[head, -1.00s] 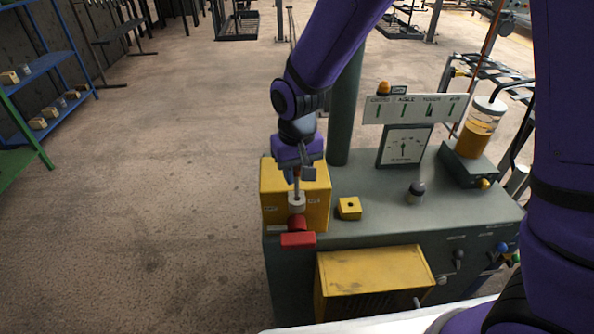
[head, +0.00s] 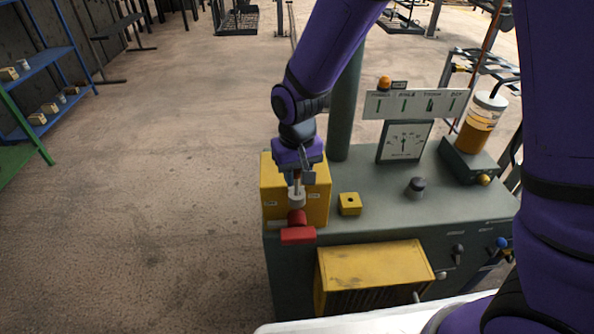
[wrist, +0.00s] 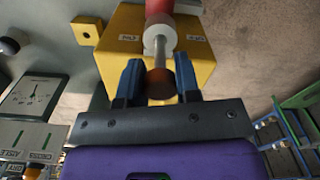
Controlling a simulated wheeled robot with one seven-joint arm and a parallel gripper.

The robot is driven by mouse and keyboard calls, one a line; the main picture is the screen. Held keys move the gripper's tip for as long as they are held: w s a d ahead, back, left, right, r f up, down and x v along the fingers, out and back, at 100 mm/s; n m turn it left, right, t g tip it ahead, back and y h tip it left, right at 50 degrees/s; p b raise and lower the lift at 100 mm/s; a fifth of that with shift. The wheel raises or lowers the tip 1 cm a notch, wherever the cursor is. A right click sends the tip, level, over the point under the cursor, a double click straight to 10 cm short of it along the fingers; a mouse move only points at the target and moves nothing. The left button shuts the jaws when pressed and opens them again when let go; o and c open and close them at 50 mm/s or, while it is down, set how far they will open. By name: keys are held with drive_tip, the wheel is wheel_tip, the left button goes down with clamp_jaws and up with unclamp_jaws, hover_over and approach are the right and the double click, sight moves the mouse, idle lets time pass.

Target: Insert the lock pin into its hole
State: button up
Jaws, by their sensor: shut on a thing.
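My gripper (head: 299,173) is over the left end of the machine, in front of the yellow box (head: 318,203). In the wrist view its two blue fingers (wrist: 159,66) are shut on a metal pin (wrist: 157,80), which I take to be the lock pin. A pale round collar (wrist: 160,39) is in line with the pin, and a red cylinder (wrist: 158,7) lies beyond it. In the head view the collar (head: 297,200) sits just above a red handle (head: 298,235). The pin's far end and any hole under it are hidden.
A small yellow block with a dark hole (head: 349,205) stands on the machine top (head: 385,217) to the right. A black knob (head: 416,186), a dial gauge (head: 404,141) and a green post (head: 342,110) stand further right and behind. Open floor lies left.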

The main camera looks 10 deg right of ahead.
sight(297, 196)
drive_tip(key=shift+f, duration=2.05)
drive_tip(key=o, duration=1.1)
drive_tip(key=shift+c, duration=0.2)
wheel_tip(297, 196, up, 11)
drive_tip(key=shift+f, duration=0.15)
